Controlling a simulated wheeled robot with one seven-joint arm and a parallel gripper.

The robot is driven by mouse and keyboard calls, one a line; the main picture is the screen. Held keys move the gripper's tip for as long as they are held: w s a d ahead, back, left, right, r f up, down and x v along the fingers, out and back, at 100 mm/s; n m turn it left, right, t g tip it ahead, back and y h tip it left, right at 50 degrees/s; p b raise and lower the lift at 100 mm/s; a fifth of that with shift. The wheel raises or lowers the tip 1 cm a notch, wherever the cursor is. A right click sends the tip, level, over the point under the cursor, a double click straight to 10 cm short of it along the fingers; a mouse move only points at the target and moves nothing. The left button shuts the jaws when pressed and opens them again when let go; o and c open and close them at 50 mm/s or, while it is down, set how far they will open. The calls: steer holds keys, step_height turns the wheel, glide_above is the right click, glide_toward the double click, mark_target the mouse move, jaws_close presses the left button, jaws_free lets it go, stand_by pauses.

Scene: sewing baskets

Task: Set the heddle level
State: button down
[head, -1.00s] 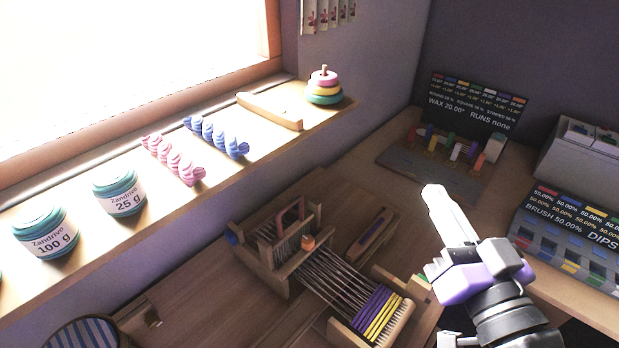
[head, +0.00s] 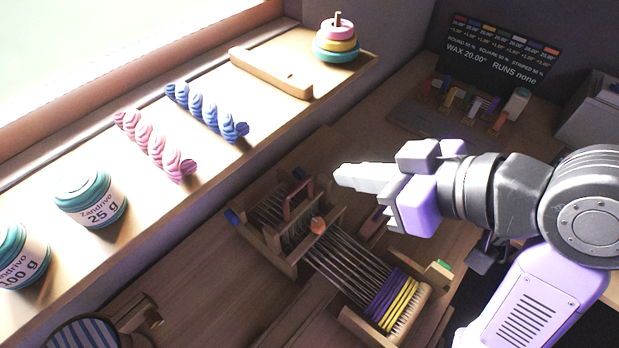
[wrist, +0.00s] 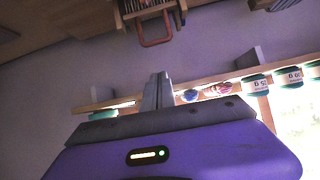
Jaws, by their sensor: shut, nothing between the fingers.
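A small wooden loom (head: 268,246) stands on the desk, with dark warp threads (head: 345,262) running to purple and yellow woven bands (head: 393,298). Near its far left end is the heddle, with a reddish loop handle (head: 299,197). An orange knob (head: 318,226) sits beside it. I cannot tell the heddle's tilt for certain. My gripper (head: 340,176) is shut and empty, pointing left, above and right of the handle in the head view, apart from it. In the wrist view the closed fingers (wrist: 158,90) show below the handle (wrist: 155,41), with a gap between.
A dark board (head: 500,50) and a rack of colored pieces (head: 460,105) stand at the back right.

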mark_target(310, 185)
steer(key=shift+w+a+f, duration=0.75)
steer(key=shift+a+f, duration=0.3)
steer(key=shift+f, duration=0.4)
steer(key=shift+w+a+f, duration=0.75)
steer(key=shift+a+f, duration=0.3)
steer(key=shift+f, duration=0.35)
steer(key=shift+w+a+f, duration=0.75)
steer(key=shift+a+f, duration=0.3)
steer(key=shift+f, duration=0.4)
